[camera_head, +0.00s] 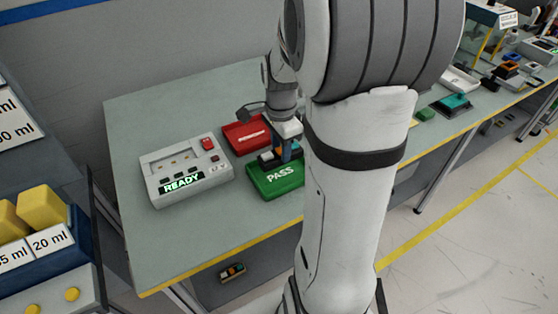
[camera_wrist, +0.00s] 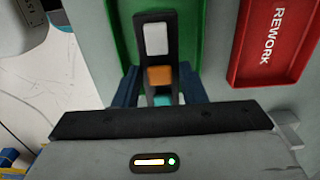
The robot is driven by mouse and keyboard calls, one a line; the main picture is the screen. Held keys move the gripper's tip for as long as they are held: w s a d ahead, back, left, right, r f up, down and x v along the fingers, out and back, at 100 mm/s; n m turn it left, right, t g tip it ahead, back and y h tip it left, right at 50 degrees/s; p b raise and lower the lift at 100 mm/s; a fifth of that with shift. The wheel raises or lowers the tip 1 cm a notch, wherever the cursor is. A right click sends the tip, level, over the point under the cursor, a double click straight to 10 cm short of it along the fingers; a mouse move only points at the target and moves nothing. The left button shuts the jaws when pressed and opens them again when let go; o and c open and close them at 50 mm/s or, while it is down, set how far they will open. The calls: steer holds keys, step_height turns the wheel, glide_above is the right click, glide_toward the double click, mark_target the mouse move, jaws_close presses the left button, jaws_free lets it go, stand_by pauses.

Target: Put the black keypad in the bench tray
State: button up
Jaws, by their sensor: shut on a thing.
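The black keypad (camera_wrist: 158,60) shows in the wrist view with a white, an orange and a light blue key. My gripper (camera_wrist: 158,88) is shut on it, with one dark blue finger at each side. In the head view my gripper (camera_head: 287,152) holds the keypad (camera_head: 267,157) over the green PASS tray (camera_head: 281,181). I cannot tell whether the keypad touches the tray floor. The tray's green edge (camera_wrist: 113,20) lies behind the keypad in the wrist view. My arm hides part of the bench, and no tray is labelled as the bench tray.
The red REWORK tray (camera_head: 240,142) lies just behind the green one. A white device (camera_head: 185,172) with a lit READY display stands to the left. A dark object (camera_head: 232,272) lies below the bench. More trays and parts, such as a white tray (camera_head: 460,80), stand at the right.

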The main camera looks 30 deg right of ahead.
steer(key=shift+f, duration=2.75)
steer(key=shift+f, duration=0.1)
steer(key=shift+f, duration=0.15)
steer(key=o, duration=1)
steer(key=shift+o, duration=0.2)
